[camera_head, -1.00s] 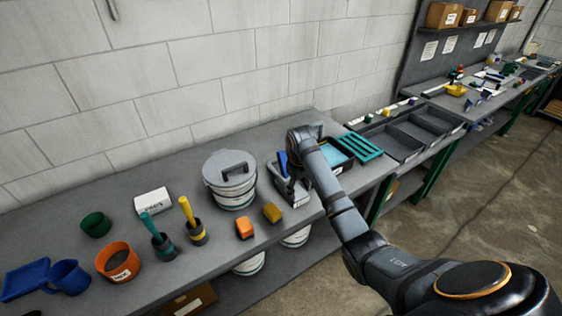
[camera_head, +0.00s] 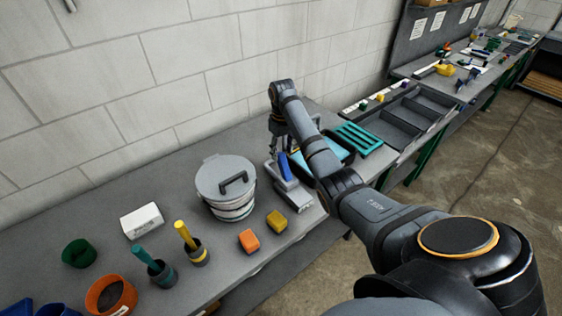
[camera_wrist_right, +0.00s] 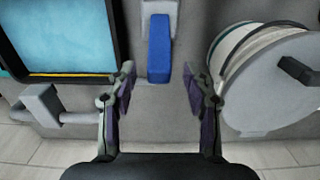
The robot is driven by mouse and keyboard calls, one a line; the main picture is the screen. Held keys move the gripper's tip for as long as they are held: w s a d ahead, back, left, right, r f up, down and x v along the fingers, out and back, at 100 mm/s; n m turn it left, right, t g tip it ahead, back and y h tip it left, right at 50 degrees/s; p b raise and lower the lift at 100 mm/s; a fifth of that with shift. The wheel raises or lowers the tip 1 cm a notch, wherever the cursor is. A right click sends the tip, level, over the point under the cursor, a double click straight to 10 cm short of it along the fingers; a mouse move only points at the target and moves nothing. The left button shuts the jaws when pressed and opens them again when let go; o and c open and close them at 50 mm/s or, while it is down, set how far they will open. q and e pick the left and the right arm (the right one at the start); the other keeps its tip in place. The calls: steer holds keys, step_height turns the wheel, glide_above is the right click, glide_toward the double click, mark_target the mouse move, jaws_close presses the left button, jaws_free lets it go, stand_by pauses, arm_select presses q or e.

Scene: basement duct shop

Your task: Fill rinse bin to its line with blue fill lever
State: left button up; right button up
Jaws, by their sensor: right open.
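The blue fill lever (camera_head: 285,167) sits on a grey pedestal on the bench; in the right wrist view the lever (camera_wrist_right: 159,48) lies just beyond my fingertips, centred between them. My right gripper (camera_wrist_right: 160,82) is open and empty, apart from the lever. In the head view my right gripper (camera_head: 279,140) is partly hidden by its own arm, behind the lever near the wall. The dark-rimmed rinse bin (camera_wrist_right: 117,35) holds light blue water (camera_wrist_right: 55,32). A yellow line (camera_wrist_right: 70,75) shows at the water's near edge; I cannot tell the exact level against it. My left gripper is out of view.
A grey lidded bucket (camera_head: 226,188) stands left of the lever. A grey spout fitting (camera_wrist_right: 42,104) is beside the bin. Orange (camera_head: 249,241) and yellow (camera_head: 276,221) blocks lie in front. A teal rack (camera_head: 357,138) and grey trays (camera_head: 402,120) lie to the right.

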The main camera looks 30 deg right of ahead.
mark_target(281, 154)
steer(key=f, duration=0.2)
steer(key=f+p, duration=0.1)
steer(key=f, duration=0.1)
steer(key=shift+w, duration=0.35)
step_height(281, 154, down, 3)
steer(key=shift+w+r, duration=0.1)
steer(key=shift+w, duration=0.05)
steer(key=shift+f, duration=0.3)
steer(key=shift+s+f, duration=0.15)
steer(key=shift+s, duration=0.05)
steer(key=shift+c, duration=0.5)
steer(key=c, duration=0.7)
steer(key=shift+c, duration=1.3)
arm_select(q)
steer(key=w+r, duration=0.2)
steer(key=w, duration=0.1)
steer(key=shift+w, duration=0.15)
arm_select(e)
jaws_close()
